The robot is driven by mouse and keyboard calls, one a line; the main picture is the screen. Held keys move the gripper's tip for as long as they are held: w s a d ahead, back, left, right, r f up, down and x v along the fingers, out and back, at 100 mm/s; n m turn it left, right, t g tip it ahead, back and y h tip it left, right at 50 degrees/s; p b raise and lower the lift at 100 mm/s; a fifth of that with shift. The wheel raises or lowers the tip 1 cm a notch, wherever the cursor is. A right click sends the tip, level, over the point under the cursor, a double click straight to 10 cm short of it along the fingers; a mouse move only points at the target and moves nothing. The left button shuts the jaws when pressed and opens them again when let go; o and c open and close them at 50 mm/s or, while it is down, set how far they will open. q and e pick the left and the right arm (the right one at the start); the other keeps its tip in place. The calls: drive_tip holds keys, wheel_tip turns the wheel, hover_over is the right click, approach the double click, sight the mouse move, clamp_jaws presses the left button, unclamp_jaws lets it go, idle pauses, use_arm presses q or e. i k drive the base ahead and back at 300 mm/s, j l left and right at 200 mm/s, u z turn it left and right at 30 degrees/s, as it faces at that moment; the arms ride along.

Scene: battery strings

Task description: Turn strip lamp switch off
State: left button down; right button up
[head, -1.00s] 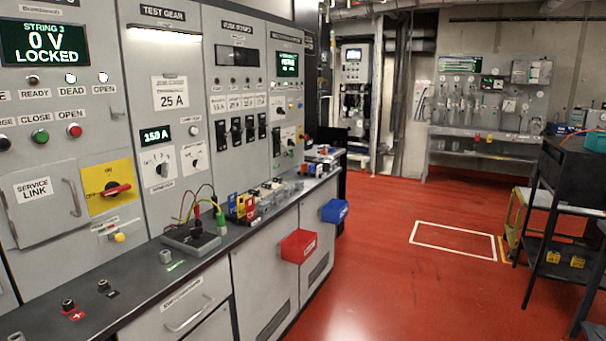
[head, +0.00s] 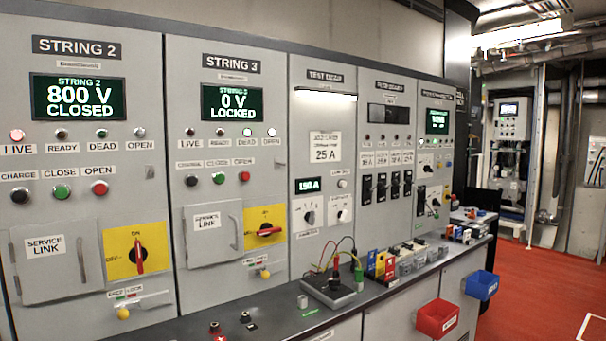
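A lit strip lamp (head: 325,94) runs under the TEST GEAR sign on the grey cabinet, glowing white. Below it on the same panel are a small white round control (head: 342,183) and two dark rotary knobs, the left knob (head: 309,217) and the right knob (head: 338,215). Their small labels are too blurred to read, so I cannot tell which control is the lamp switch. Neither of my grippers is in view.
The STRING 2 panel (head: 88,210) reads 800 V closed; the STRING 3 display (head: 232,103) reads 0 V locked. A dark counter (head: 275,322) juts out below, holding a test box (head: 330,290). Red (head: 437,318) and blue (head: 481,285) bins hang in front. Red floor is clear at right.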

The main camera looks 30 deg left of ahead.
sight(342, 215)
drive_tip(key=i+u, duration=0.15)
drive_tip(key=u, duration=1)
